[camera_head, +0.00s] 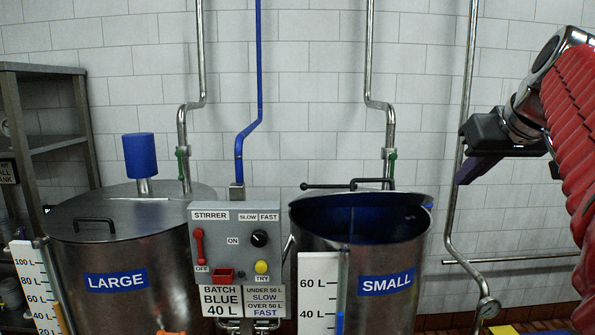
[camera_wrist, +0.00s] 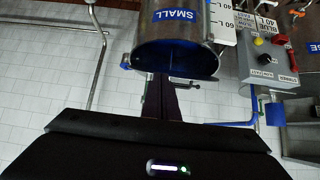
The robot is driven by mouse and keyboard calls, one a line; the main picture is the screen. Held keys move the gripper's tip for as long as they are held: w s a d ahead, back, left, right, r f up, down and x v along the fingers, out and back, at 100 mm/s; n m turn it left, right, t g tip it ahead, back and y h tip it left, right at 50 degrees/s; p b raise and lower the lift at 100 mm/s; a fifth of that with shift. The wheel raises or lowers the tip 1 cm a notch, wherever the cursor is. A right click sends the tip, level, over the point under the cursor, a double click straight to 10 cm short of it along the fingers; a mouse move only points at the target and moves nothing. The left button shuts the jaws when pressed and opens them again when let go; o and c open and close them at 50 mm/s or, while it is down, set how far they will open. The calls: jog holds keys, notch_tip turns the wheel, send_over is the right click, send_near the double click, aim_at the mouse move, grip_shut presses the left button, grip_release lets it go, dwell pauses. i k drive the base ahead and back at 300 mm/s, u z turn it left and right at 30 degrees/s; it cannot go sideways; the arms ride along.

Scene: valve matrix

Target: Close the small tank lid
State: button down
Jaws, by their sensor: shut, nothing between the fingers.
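The small tank (camera_head: 372,285) is a metal cylinder with a blue SMALL label, right of centre in the head view. Its top is open and the dark blue inside shows. The small tank lid (camera_head: 345,199) appears raised at the back of the rim; its black handle (camera_head: 368,182) shows above the edge. In the wrist view the small tank (camera_wrist: 205,42) appears upside down. My gripper (camera_head: 467,177) is to the right of the tank and higher than its rim, apart from it. Its dark purple fingers (camera_wrist: 166,82) are shut and empty, overlapping the view near the rim.
A stirrer control box (camera_head: 236,235) stands between the small tank and the large tank (camera_head: 120,260), whose lid is down. Vertical pipes run up the tiled wall. A shelf (camera_head: 45,110) is at far left.

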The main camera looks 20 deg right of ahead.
aim_at(392, 197)
jog(key=z, duration=0.05)
jog(key=i, duration=1)
jog(key=u, duration=0.05)
